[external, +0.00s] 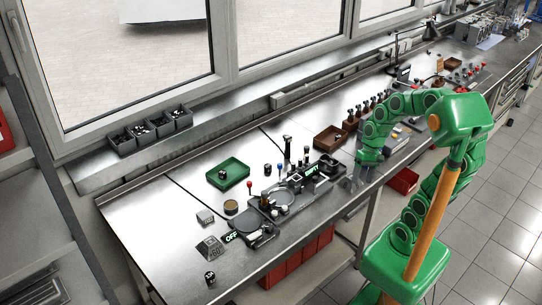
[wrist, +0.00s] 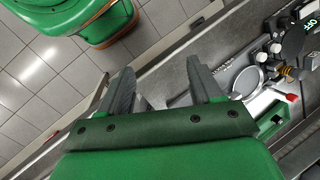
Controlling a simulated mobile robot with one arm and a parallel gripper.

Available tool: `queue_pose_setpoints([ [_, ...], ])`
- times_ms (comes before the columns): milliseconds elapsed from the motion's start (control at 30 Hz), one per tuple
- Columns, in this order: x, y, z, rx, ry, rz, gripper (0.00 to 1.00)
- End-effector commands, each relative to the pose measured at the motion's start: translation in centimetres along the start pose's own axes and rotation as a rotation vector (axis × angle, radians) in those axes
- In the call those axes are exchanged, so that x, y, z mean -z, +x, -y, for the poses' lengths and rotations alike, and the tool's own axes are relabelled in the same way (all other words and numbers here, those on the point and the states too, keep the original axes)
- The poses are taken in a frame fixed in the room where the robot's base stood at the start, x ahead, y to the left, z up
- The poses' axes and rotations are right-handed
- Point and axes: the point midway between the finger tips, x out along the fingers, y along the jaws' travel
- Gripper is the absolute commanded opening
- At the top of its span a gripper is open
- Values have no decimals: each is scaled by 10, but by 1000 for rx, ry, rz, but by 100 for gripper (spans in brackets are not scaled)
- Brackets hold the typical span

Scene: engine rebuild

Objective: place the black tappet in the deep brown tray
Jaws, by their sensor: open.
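A brown tray (external: 330,138) stands on the workbench behind the black fixture, left of my arm; its inside looks empty. A small dark piece lies in the green tray (external: 235,166), and another small black piece (external: 210,278) stands near the bench's front left corner. Both are too small to tell which is the black tappet. My gripper (external: 358,177) is over the front of the bench, right of the fixture and in front of the brown tray. In the wrist view its two fingers (wrist: 162,85) are apart, with nothing between them.
The black fixture (external: 268,212) with round plates and levers fills the bench's middle; part of it shows in the wrist view (wrist: 247,80). A row of dark upright parts (external: 364,108) stands behind my arm. Grey bins (external: 150,131) line the window side.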

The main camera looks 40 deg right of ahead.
Motion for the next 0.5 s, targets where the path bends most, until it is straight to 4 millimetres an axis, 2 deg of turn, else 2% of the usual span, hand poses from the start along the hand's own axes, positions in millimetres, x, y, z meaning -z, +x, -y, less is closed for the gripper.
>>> queue_pose_setpoints([
  [33,-12,-1,-7,-50,-54,-7,65],
  [200,-43,-4,-38,-210,-213,-9,65],
  [400,-61,-13,-65,-330,-318,-16,65],
  [500,-65,-15,-71,-354,-339,-18,65],
])
